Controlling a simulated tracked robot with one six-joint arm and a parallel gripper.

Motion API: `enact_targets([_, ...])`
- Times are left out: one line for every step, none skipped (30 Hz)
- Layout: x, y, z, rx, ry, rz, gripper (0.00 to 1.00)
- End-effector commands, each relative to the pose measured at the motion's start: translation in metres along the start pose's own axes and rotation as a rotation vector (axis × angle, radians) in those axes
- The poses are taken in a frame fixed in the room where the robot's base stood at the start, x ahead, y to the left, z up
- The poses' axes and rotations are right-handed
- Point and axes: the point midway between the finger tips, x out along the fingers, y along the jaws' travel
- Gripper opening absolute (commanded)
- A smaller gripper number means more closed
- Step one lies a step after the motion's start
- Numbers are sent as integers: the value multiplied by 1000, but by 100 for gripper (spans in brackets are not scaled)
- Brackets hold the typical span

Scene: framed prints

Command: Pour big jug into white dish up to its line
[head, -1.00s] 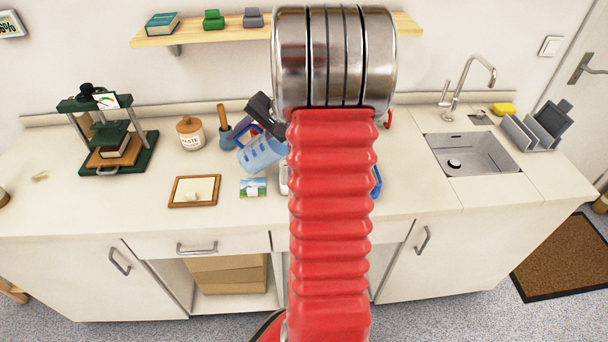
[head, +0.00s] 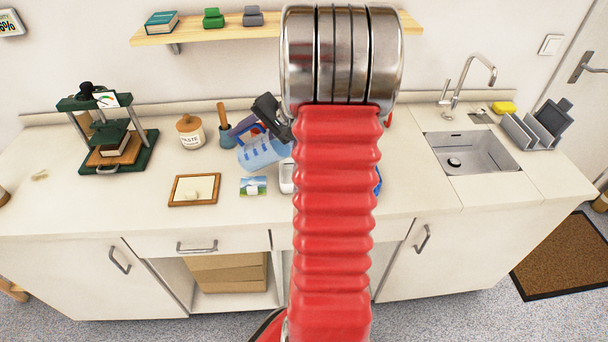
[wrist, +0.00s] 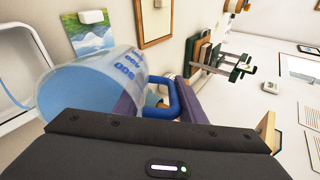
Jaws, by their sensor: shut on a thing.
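The big jug (head: 262,152) is clear with blue marks and a blue handle, and holds blue liquid. It is tilted above the counter. In the wrist view the jug (wrist: 95,95) fills the left middle, with its handle (wrist: 172,103) toward my gripper. My gripper (head: 270,118) is shut on the handle; its purple fingers partly show in the wrist view (wrist: 160,98). The white dish (head: 286,176) lies just right of the jug, mostly behind my arm; a white rim (wrist: 22,115) shows at the wrist view's left.
A landscape card (head: 253,186) and a framed print (head: 194,190) lie in front. A paste jar (head: 191,132), a blue-grey pot (head: 227,136) and a green press (head: 112,140) stand left. The sink (head: 470,152) is right. My red arm hides the middle counter.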

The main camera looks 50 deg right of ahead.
Motion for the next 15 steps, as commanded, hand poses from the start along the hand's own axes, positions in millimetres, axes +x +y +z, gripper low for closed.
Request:
enact_targets([-1,0,0,-1,1,-5,0])
enact_targets([-1,0,0,-1,1,-8,0])
enact_targets([-1,0,0,-2,1,-12,0])
enact_targets([-1,0,0,-2,1,-15,0])
enact_targets([-1,0,-1,-1,2,-18,0])
enact_targets([-2,0,-1,-1,2,-22,0])
enact_targets([-2,-1,-1,-1,2,-25,0])
enact_targets([-2,-1,-1,-1,2,-28,0])
enact_targets([-2,-1,-1,-1,2,-32,0])
enact_targets([-2,-1,-1,-1,2,-34,0])
enact_targets([-2,-1,-1,-2,1,-37,0])
enact_targets([-2,-1,0,-2,1,-40,0])
enact_targets([-3,-1,0,-2,0,-42,0])
enact_targets([-3,0,0,-2,0,-45,0])
enact_targets([-3,0,0,-1,0,-48,0])
